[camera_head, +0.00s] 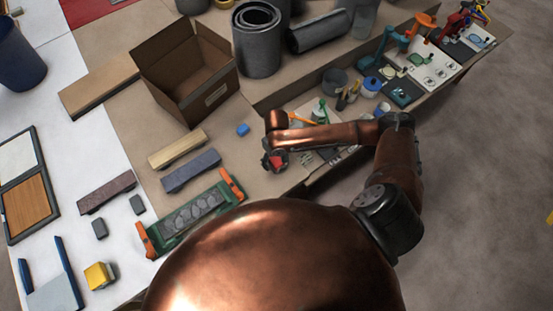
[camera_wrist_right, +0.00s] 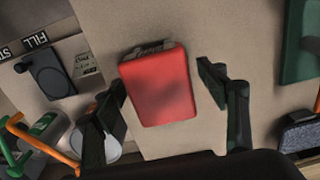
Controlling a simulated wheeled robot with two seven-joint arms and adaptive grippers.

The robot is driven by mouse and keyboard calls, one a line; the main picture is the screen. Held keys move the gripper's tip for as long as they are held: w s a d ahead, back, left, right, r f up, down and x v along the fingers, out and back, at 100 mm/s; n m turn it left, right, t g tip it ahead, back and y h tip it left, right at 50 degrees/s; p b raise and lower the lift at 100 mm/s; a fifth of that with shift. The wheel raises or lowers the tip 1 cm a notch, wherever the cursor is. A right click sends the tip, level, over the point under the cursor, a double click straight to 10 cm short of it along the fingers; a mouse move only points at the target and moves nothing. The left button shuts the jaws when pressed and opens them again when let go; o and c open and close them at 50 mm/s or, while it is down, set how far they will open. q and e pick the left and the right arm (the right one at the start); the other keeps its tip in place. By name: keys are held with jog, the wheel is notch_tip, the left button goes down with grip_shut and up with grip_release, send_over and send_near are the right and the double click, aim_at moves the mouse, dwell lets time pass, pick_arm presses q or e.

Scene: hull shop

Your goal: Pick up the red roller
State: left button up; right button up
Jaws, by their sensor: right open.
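The red roller (camera_wrist_right: 158,86) lies on the brown tabletop in the right wrist view, showing as a red block-like shape with a dark part at its top edge. My right gripper (camera_wrist_right: 163,82) is open, with one dark finger on each side of the red shape and visible gaps between. Whether the fingers are down at its height is hard to tell. In the head view my right gripper (camera_head: 275,160) hangs over the table and mostly covers the red thing. My left gripper is not in view.
An open cardboard box (camera_head: 185,75) and a dark roll (camera_head: 257,40) stand behind. A green tray with orange ends (camera_head: 190,216) lies left of the gripper. A small blue block (camera_head: 242,130) is close by. A white cup (camera_wrist_right: 108,137) and orange-handled tool (camera_wrist_right: 40,145) lie beside the left finger.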

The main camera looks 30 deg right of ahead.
jog(key=shift+c, duration=0.5)
jog(key=c, duration=1.3)
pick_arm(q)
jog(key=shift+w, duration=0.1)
pick_arm(e)
jog(key=shift+w+r, duration=0.1)
jog(key=c, duration=0.4)
